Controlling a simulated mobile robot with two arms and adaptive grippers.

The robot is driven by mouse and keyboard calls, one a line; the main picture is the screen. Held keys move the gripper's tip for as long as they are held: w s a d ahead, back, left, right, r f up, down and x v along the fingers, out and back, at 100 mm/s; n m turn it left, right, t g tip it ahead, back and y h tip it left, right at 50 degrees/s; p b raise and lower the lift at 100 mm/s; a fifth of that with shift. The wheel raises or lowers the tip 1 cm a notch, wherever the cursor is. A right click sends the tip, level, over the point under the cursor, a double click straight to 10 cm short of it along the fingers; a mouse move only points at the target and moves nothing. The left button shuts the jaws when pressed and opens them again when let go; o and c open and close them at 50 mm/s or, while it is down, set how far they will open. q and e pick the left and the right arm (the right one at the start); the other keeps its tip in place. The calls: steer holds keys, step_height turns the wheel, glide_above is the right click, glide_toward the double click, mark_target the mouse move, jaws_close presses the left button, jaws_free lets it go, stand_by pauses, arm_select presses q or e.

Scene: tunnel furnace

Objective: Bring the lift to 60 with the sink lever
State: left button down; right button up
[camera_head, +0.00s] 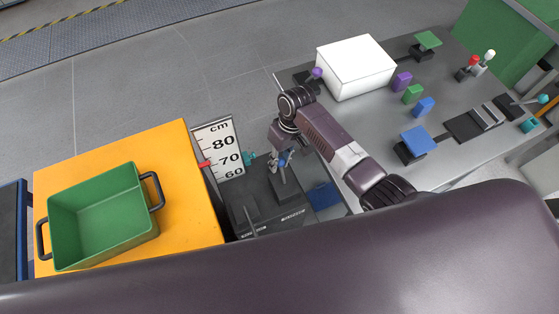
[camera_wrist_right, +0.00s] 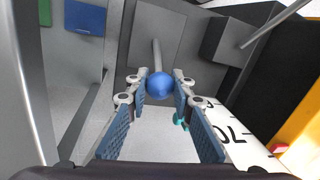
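The lift scale (camera_head: 222,150) is a white board marked in cm. Its red pointer (camera_head: 205,164) stands near the 70 mark. The yellow lift platform (camera_head: 185,215) is beside it. A lever with a blue ball knob (camera_wrist_right: 160,85) rises from a dark console (camera_head: 262,190); the knob also shows in the head view (camera_head: 282,162). My right gripper (camera_wrist_right: 161,84) has its fingers on both sides of the knob and appears shut on it. A second lever (camera_head: 250,219) stands on the console; its label is too small to read. My left gripper is out of view.
A green crate (camera_head: 98,263) with black handles sits on the yellow platform. To the right, a grey table (camera_head: 375,120) carries a white box (camera_head: 355,66), coloured blocks and further levers. My right arm passes over the table's near left side.

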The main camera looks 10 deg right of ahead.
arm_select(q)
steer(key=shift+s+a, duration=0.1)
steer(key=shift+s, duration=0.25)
arm_select(e)
jaws_close()
